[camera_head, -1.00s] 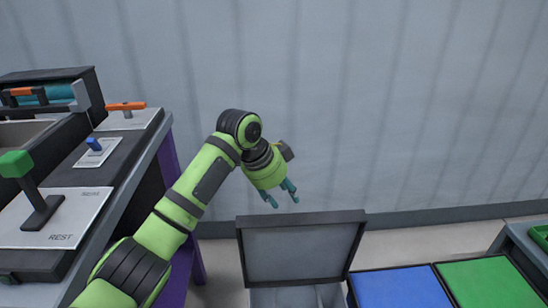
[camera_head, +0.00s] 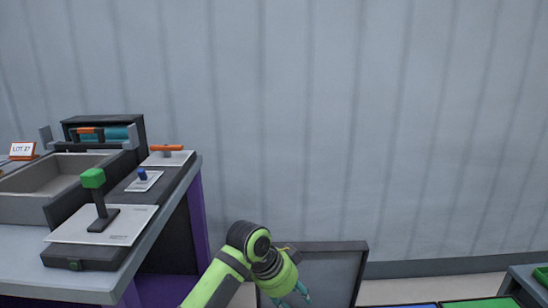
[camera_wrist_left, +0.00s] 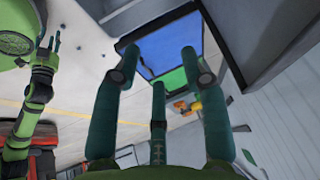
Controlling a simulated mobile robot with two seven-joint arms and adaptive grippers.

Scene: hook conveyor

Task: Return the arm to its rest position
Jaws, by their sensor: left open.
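My left arm, lime green with black joints, comes up from the bottom edge of the head view. My left gripper (camera_head: 291,299) has thin teal fingers pointing down, in front of the grey upright panel (camera_head: 335,273); the bottom edge cuts it off. In the left wrist view its fingers (camera_wrist_left: 160,66) are spread apart, with nothing between them. Beyond them lie a blue surface (camera_wrist_left: 168,45) and a green surface (camera_wrist_left: 177,82). A green-and-teal arm shows at the left of that view, likely mine.
A workbench at left bears a green-knobbed lever (camera_head: 93,179), a blue knob (camera_head: 142,174), an orange handle (camera_head: 167,148), a grey tray (camera_head: 62,172) and a LOT 27 sign (camera_head: 23,150). Blue (camera_head: 399,305) and green (camera_head: 482,303) surfaces lie lower right. The grey wall behind is clear.

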